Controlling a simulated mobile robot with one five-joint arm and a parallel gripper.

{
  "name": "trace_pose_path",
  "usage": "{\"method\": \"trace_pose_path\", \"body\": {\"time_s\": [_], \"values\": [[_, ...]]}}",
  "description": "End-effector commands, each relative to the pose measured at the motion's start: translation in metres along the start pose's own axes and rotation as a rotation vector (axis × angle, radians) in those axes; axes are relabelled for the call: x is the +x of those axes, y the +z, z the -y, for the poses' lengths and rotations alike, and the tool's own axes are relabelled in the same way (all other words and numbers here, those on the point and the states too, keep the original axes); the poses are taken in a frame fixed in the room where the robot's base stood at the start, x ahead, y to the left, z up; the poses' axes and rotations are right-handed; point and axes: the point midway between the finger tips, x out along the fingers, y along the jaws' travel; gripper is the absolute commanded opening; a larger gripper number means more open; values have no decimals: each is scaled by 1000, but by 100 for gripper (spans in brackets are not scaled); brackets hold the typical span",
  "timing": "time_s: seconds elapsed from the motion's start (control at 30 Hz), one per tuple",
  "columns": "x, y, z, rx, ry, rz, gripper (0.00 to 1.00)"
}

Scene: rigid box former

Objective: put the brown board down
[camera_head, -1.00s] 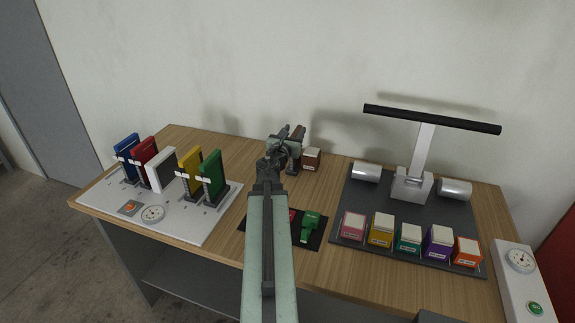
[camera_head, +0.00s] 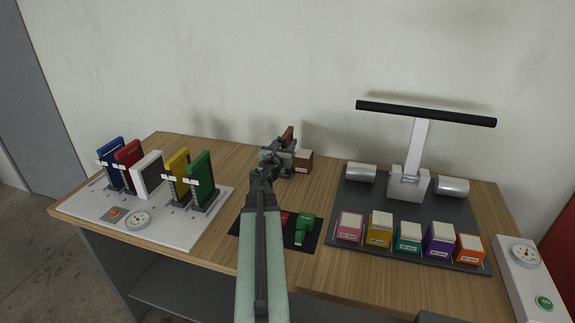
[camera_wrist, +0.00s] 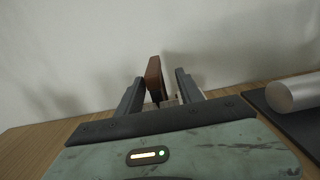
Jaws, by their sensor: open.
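The brown board (camera_head: 288,134) stands upright near the back edge of the table, partly hidden behind my gripper (camera_head: 277,157) in the head view. In the wrist view, the brown board (camera_wrist: 154,76) rises between the two fingertips of my gripper (camera_wrist: 160,80). There are gaps on both sides, wider on the right, and the fingers are open. A dark piece shows at the board's lower edge. What the board rests on is mostly hidden.
A brown box with a pale top (camera_head: 304,163) stands just right of the gripper. A white base (camera_head: 190,228) at left holds several coloured boards upright. A dark mat (camera_head: 345,200) at right carries several coloured boxes and a black-barred stand (camera_head: 418,150).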

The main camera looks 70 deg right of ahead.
Motion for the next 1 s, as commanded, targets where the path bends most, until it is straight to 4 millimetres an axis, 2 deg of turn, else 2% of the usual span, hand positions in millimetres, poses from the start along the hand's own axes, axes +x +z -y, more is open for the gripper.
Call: {"method": "trace_pose_path", "body": {"time_s": [0.13,0.4,0.6,0.67,0.77,1.0], "values": [[8,-1,-2,0,0,0,44],[52,-2,-8,0,-1,0,44],[51,-2,-6,0,-2,0,44],[51,-2,-6,0,-1,0,30],[51,-2,-6,0,-1,0,2],[51,-2,-6,0,-1,0,0]]}}
